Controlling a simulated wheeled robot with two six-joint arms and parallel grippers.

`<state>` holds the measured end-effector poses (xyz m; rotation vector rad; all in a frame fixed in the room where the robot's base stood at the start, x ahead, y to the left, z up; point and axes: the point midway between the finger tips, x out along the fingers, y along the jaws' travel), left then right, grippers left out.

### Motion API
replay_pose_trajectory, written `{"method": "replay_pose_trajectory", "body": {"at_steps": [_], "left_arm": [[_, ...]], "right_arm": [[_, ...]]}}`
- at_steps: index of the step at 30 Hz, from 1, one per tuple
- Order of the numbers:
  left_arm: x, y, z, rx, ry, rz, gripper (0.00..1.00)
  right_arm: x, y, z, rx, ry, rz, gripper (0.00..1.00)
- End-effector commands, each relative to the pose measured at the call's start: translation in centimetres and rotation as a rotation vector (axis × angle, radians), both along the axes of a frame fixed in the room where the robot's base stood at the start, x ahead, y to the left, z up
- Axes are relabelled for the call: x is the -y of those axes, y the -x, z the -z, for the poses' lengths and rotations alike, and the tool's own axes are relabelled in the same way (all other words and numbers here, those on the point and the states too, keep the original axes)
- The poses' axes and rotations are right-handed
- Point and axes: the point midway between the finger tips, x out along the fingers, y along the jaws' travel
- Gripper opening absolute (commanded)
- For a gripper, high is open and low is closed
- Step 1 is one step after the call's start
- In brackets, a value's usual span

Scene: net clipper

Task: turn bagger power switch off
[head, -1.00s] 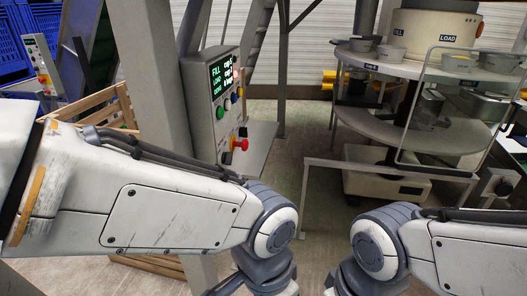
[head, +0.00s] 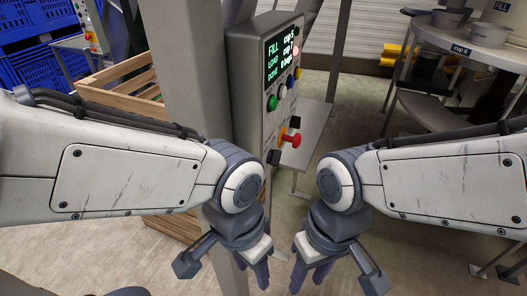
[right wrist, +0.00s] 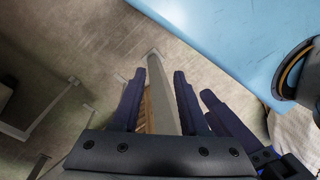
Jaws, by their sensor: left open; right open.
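A grey control panel (head: 261,60) stands ahead in the head view, with a green-text screen (head: 282,58) reading FILL, LOAD and DONE. Its face carries a green button (head: 272,102), a red mushroom knob (head: 293,140), a black switch (head: 294,123) and a second black control (head: 273,157) low down. No power label is readable, so I cannot tell which is the power switch. My left gripper (head: 257,277) is open and empty, below the panel. My right gripper (head: 309,277) is open and empty, right of it; its spread fingers show in the right wrist view (right wrist: 157,85).
A thick grey post (head: 190,75) stands left of the panel, with a wooden crate (head: 125,90) behind it. A grey shelf (head: 312,125) is right of the panel. A round table with cups (head: 480,55) stands far right. Floor between is clear.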

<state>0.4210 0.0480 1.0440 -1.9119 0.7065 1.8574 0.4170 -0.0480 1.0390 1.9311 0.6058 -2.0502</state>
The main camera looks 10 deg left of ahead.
Motion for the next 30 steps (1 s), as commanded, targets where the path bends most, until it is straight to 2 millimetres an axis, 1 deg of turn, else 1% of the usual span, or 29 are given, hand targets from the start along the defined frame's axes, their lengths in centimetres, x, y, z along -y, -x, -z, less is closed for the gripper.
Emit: {"method": "replay_pose_trajectory", "body": {"at_steps": [2, 5, 6, 8, 9, 11, 12, 13, 14, 15, 17, 18, 21, 23, 26, 29, 30], "left_arm": [[0.0, 0.0, 0.0, 0.000, 0.000, 0.000, 0.50], [0.0, 0.0, 0.1, 0.000, 0.000, 0.000, 0.50], [0.0, 0.0, 0.1, 0.000, 0.000, 0.000, 0.50], [0.0, 0.0, 0.2, 0.000, 0.000, 0.000, 0.50], [0.0, 0.0, 0.2, 0.000, 0.000, 0.000, 0.50], [0.0, 0.0, 0.2, 0.000, 0.000, 0.000, 0.50], [0.0, 0.0, 0.3, 0.000, 0.000, 0.000, 0.50], [0.0, 0.0, 0.3, 0.000, 0.000, 0.000, 0.50], [0.0, 0.0, 0.3, 0.000, 0.000, 0.000, 0.50], [0.0, 0.0, 0.3, 0.000, 0.000, 0.000, 0.50], [0.0, 0.0, 0.3, 0.000, 0.000, 0.000, 0.50], [0.0, 0.0, 0.3, 0.000, 0.000, 0.000, 0.50], [0.0, 0.0, 0.3, 0.000, 0.000, 0.000, 0.50], [0.0, 0.0, 0.3, 0.000, 0.000, 0.000, 0.50], [0.0, 0.0, 0.2, 0.000, 0.000, 0.000, 0.50], [0.0, 0.0, -0.1, 0.000, 0.000, 0.000, 0.50], [0.0, 0.0, -0.3, 0.000, 0.000, 0.000, 0.50]], "right_arm": [[0.0, 0.2, 0.7, -0.152, 0.007, 0.232, 0.44], [-1.0, 0.0, 1.1, -0.435, -0.003, 0.649, 0.44], [-1.6, -0.5, 1.0, -0.570, -0.015, 0.835, 0.44], [-2.7, -2.2, 0.6, -0.788, -0.044, 1.114, 0.44], [-3.2, -3.9, 0.3, -0.936, -0.072, 1.286, 0.44], [-3.4, -7.1, -0.3, -1.157, -0.126, 1.518, 0.44], [-3.2, -9.5, -0.7, -1.304, -0.170, 1.651, 0.44], [-2.7, -11.2, -0.9, -1.411, -0.206, 1.737, 0.44], [-2.1, -13.0, -1.1, -1.516, -0.244, 1.814, 0.44], [-1.0, -15.2, -1.3, -1.644, -0.295, 1.897, 0.44], [0.8, -18.0, -1.5, -1.816, -0.372, 1.988, 0.44], [2.1, -19.6, -1.5, -1.913, -0.420, 2.029, 0.44], [4.6, -22.1, -1.5, -2.084, -0.516, 2.085, 0.44], [5.4, -22.9, -1.5, -2.144, -0.547, 2.096, 0.44], [5.4, -23.6, -1.6, -2.179, -0.567, 2.101, 0.44], [4.0, -24.0, -1.7, -2.180, -0.563, 2.099, 0.44], [3.3, -24.1, -1.7, -2.178, -0.561, 2.099, 0.44]]}}
